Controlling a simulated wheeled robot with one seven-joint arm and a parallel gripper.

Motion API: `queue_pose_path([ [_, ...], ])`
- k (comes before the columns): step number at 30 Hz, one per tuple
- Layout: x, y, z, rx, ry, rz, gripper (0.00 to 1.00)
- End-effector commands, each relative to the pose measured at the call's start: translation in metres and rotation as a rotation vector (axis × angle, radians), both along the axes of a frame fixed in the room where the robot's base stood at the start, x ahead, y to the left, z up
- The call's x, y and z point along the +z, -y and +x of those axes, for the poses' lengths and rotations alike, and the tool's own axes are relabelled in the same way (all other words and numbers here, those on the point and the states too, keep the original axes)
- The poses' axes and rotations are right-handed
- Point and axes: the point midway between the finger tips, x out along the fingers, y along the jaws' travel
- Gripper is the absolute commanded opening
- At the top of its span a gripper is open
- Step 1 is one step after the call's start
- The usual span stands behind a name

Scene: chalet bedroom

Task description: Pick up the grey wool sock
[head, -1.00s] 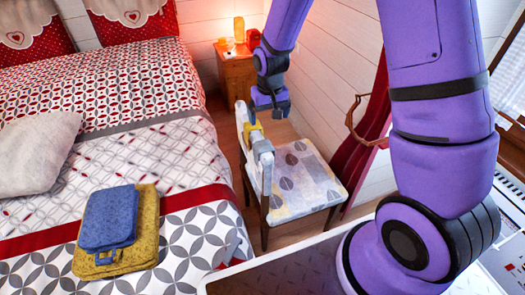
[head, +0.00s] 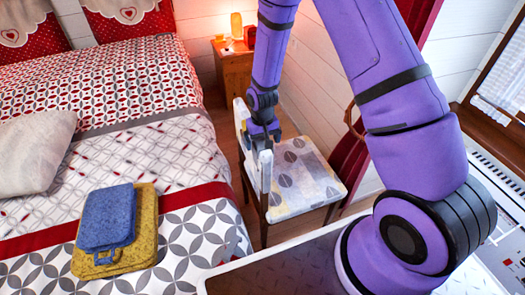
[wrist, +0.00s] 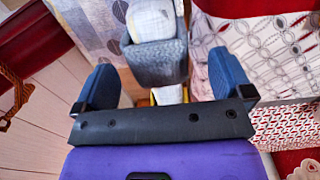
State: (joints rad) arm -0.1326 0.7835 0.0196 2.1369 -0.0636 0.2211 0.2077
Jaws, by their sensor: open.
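The grey wool sock (wrist: 157,64) hangs draped over the top of the chair's white back. In the wrist view it lies between my two blue fingers, with a gap on each side. My gripper (wrist: 162,66) is open and empty, pointing down over the chair back. In the head view my gripper (head: 263,141) is at the top of the chair back and mostly hides the sock.
The chair seat (head: 305,178) is bare. The bed (head: 185,145) is left, with a blue folded item (head: 107,218) on a yellow one (head: 140,250). A nightstand (head: 235,75) stands behind.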

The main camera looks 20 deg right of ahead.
Motion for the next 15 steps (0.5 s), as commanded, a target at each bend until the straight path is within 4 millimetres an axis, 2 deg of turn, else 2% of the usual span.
queue_pose_path([
  [9,-0.039,0.003,0.006,-0.002,-0.003,0.0,0.98],
  [15,-0.048,0.003,0.006,-0.001,-0.001,0.0,0.98],
])
